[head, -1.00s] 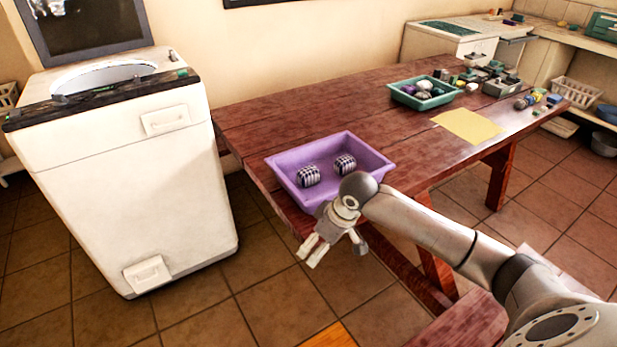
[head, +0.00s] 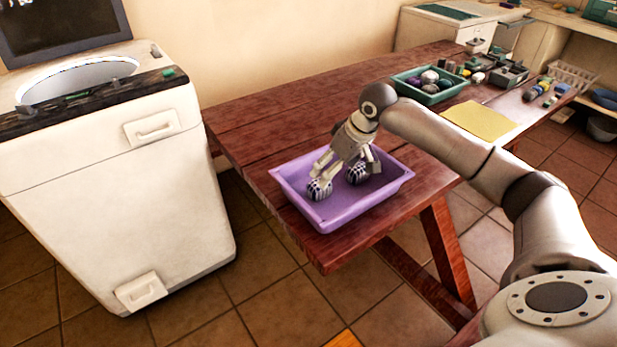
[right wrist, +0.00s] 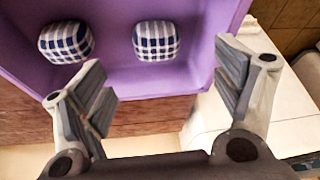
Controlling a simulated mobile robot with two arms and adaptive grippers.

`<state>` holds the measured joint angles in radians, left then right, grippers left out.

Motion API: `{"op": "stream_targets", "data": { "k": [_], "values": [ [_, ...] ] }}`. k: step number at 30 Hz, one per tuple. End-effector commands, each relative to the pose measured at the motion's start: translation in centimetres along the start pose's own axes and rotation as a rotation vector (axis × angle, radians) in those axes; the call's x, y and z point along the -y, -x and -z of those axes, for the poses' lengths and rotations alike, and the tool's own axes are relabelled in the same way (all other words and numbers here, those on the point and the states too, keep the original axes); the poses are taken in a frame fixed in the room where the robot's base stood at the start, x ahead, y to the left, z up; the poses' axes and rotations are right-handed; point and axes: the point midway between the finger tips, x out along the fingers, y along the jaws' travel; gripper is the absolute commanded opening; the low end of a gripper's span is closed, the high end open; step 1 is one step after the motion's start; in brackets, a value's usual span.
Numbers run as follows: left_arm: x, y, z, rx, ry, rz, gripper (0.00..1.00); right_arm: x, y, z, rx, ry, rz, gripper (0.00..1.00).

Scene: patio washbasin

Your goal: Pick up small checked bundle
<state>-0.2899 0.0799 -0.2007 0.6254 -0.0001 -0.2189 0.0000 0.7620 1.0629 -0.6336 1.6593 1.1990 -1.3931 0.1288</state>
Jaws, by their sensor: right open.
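Two small blue-and-white checked bundles lie apart in a purple tray (head: 345,213) at the near end of the wooden table. One bundle (head: 319,191) is at the left, the other (head: 359,173) to its right. In the right wrist view, one bundle (right wrist: 66,42) is at the upper left, the other (right wrist: 156,41) near the top middle. My right gripper (head: 346,166) is open and empty above the tray, fingers pointing down and partly covering the bundles. In the right wrist view the open fingers (right wrist: 166,85) are apart from both bundles. My left gripper is not in view.
A white washing machine (head: 110,190) stands left of the table. Farther along the table (head: 290,110) are a green tray (head: 430,86) of small items, a yellow sheet (head: 478,120) and several small blocks. The tray's purple walls surround the bundles.

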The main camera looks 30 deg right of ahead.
Motion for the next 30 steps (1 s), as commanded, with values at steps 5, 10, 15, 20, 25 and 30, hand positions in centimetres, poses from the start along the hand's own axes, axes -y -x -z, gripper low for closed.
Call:
{"op": "stream_targets", "data": {
  "k": [5, 10, 15, 20, 25, 30],
  "values": [
    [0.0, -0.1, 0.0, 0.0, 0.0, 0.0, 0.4, -0.2, -1.5, 0.0, 0.001, -0.007, 0.002, 0.86],
    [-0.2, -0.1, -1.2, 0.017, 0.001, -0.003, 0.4, -0.2, -4.2, 0.1, 0.001, -0.008, 0.002, 0.86],
    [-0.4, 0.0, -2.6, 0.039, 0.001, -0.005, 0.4, -0.2, -5.5, 0.1, 0.0, -0.007, 0.001, 0.86],
    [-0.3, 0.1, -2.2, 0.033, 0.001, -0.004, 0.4, -0.4, -7.4, 0.0, 0.001, -0.006, 0.001, 0.86],
    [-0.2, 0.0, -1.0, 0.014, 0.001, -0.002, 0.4, -0.5, -9.8, 0.0, 0.0, -0.006, 0.001, 0.86],
    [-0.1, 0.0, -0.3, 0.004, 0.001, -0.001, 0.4, -0.5, -10.6, 0.0, -0.002, -0.005, 0.0, 0.86]
  ]
}}
